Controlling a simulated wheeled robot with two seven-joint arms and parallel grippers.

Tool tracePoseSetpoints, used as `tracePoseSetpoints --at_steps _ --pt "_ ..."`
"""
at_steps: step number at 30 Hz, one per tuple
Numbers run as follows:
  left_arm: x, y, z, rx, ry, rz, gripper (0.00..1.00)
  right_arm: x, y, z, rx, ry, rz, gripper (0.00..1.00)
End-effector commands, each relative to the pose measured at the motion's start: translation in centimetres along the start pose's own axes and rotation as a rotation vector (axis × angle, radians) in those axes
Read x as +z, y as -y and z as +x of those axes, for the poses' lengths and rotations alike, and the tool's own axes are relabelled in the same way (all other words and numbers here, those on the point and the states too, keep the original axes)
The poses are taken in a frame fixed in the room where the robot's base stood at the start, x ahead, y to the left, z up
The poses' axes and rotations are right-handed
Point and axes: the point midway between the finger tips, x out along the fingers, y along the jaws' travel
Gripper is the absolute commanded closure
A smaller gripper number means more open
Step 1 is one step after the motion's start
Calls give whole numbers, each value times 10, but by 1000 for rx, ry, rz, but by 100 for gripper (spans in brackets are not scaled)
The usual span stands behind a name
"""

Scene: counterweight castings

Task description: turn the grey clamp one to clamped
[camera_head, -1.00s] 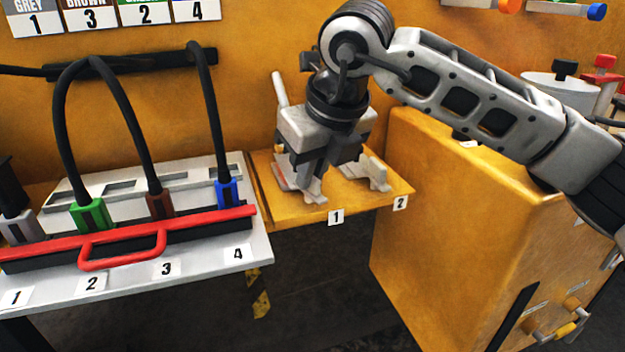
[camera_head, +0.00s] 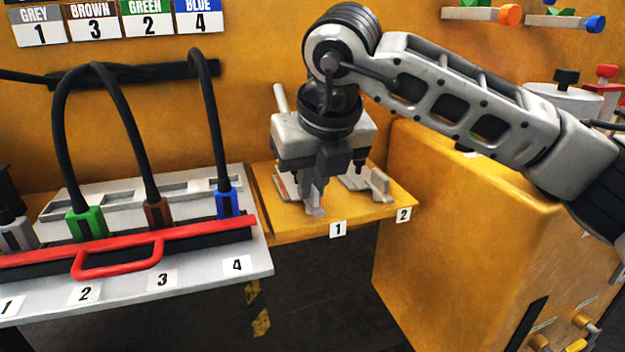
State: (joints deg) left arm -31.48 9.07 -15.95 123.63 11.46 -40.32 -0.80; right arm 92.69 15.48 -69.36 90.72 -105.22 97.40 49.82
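My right gripper (camera_head: 313,186) points down over the yellow shelf (camera_head: 290,228), right above the place of clamp one, behind label 1 (camera_head: 338,228). Its body hides most of the grey clamp one; a pale foot of the clamp (camera_head: 315,210) shows below the fingers. A light grey bar (camera_head: 281,97) stands up behind the gripper; whether it is the clamp's lever I cannot tell. The fingertips overlap the clamp, so I cannot tell whether they are apart or closed on it. Clamp two (camera_head: 374,184), light grey, sits to the right. My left gripper is not in view.
On the left, a pale board (camera_head: 205,275) holds several coloured plugs with black cables and a red bar with a handle (camera_head: 120,262). A yellow cabinet (camera_head: 455,220) stands close to the right of the shelf. The yellow wall is behind.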

Motion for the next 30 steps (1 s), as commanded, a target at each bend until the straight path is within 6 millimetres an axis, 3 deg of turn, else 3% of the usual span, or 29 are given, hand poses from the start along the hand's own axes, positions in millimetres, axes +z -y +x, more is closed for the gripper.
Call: tracePoseSetpoints --at_steps 1,3,14,19,30 --pt "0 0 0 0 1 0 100 0 0 -1 0 1 1 80" --pt "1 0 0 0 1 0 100 0 0 -1 0 1 0 69" --pt "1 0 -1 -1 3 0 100 1 0 -7 0 2 0 69" --pt "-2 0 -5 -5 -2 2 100 2 1 -36 -1 6 0 69" --pt "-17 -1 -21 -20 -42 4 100 2 0 -125 0 5 1 69"
